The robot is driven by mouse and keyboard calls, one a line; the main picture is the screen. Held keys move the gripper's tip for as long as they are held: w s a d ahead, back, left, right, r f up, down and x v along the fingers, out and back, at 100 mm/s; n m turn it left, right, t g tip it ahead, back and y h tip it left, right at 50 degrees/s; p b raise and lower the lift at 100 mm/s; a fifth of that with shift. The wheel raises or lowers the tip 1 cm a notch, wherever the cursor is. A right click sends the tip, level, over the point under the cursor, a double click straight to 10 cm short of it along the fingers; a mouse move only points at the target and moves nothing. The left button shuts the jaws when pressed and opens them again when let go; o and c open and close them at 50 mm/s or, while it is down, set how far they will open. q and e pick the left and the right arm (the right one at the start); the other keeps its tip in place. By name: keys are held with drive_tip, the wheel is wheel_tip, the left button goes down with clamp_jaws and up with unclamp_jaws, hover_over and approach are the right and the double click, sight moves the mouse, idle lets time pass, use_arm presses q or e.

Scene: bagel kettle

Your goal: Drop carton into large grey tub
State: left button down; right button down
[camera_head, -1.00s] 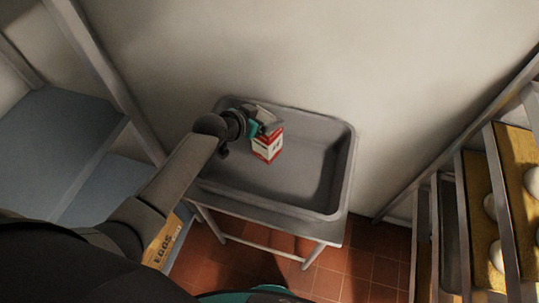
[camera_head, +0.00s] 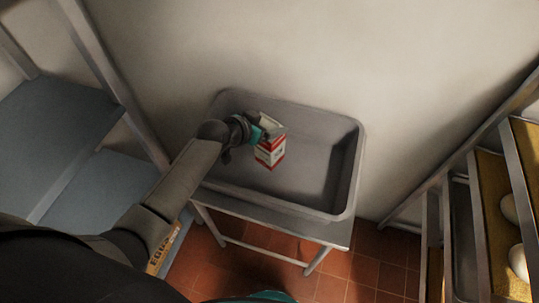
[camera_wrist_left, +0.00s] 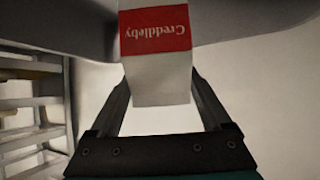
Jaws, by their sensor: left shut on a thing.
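A red and white carton (camera_head: 270,152) is held by my left gripper (camera_head: 268,130) above the large grey tub (camera_head: 310,205). In the left wrist view the carton (camera_wrist_left: 157,60) sits between the two fingers of the left gripper (camera_wrist_left: 160,95), with its red band lettered "Creddleby". The gripper is shut on the carton's top part. In the head view the carton is inside the tub's outline, toward its left half. The gap between carton and tub floor is hard to judge. The tub looks empty otherwise. My right gripper is not in view.
The tub stands on a grey table (camera_head: 285,226) against a pale wall. Blue-grey shelves (camera_head: 60,130) are at the left, with a box marked "EGGS" (camera_head: 160,258) low beside them. A rack with trays of pale round items (camera_head: 518,262) stands at the right. Red tiles cover the floor.

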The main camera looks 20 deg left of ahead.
use_arm(q)
drive_tip(key=shift+w+r, duration=0.1)
drive_tip(key=shift+r, duration=0.2)
drive_tip(key=shift+c, duration=1)
unclamp_jaws()
drive_tip(key=shift+o, duration=1)
drive_tip(key=shift+f, duration=0.1)
drive_tip(key=shift+s+f, duration=0.25)
drive_tip(key=shift+f, duration=0.05)
drive_tip(key=p+v, duration=0.1)
drive_tip(key=v, duration=1.4)
drive_tip(key=shift+r, duration=0.4)
drive_tip(key=shift+w, duration=0.1)
